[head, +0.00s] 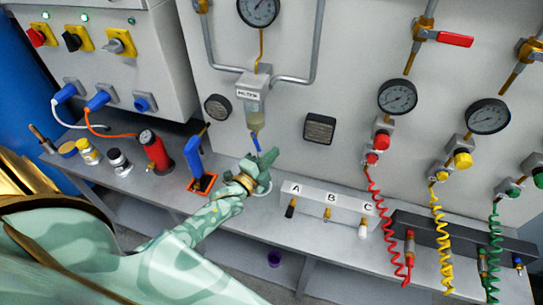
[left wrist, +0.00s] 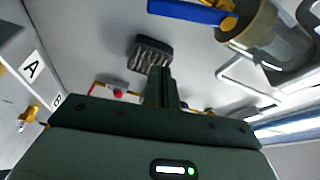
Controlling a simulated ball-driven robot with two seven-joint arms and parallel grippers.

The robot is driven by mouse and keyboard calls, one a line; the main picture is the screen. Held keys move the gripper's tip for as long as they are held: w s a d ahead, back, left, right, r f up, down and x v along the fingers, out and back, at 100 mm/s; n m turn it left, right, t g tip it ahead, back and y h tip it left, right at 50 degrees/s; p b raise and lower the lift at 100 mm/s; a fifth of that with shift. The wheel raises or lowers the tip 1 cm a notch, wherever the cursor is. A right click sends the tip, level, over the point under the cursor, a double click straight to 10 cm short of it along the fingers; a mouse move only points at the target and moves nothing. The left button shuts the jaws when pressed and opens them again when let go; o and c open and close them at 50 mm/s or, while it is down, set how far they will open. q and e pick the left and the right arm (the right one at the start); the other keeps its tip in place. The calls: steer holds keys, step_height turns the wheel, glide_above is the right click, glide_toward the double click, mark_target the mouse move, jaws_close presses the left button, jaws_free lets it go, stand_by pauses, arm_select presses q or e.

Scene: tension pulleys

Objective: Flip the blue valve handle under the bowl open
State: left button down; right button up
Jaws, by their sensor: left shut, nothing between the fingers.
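The filter bowl (head: 255,115) hangs on the back panel under a plate with a label. Below it the blue valve handle (head: 255,142) points down in the head view. In the left wrist view the blue handle (left wrist: 190,12) is at the top edge, partly cut off, beside a yellow fitting and the bowl (left wrist: 252,28). My left gripper (head: 268,158) is shut and empty, with its fingertips just below and to the right of the handle. In the left wrist view its closed fingers (left wrist: 162,85) appear apart from the handle. My right gripper is not in view.
A black ribbed block (head: 320,129) is on the panel right of the bowl. The A-B-C box (head: 330,205) stands on the shelf to the right. A blue-handled tool (head: 194,158) stands in an orange tray to the left. Several gauges and coiled hoses are farther right.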

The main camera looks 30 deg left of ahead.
arm_select(q)
steer(key=s+a+f, duration=0.1)
steer(key=s+a, duration=0.1)
steer(key=s, duration=0.7)
steer(key=shift+b, duration=0.4)
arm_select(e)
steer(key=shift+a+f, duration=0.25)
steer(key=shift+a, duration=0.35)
arm_select(q)
steer(key=shift+s, duration=0.1)
steer(key=shift+f, duration=0.1)
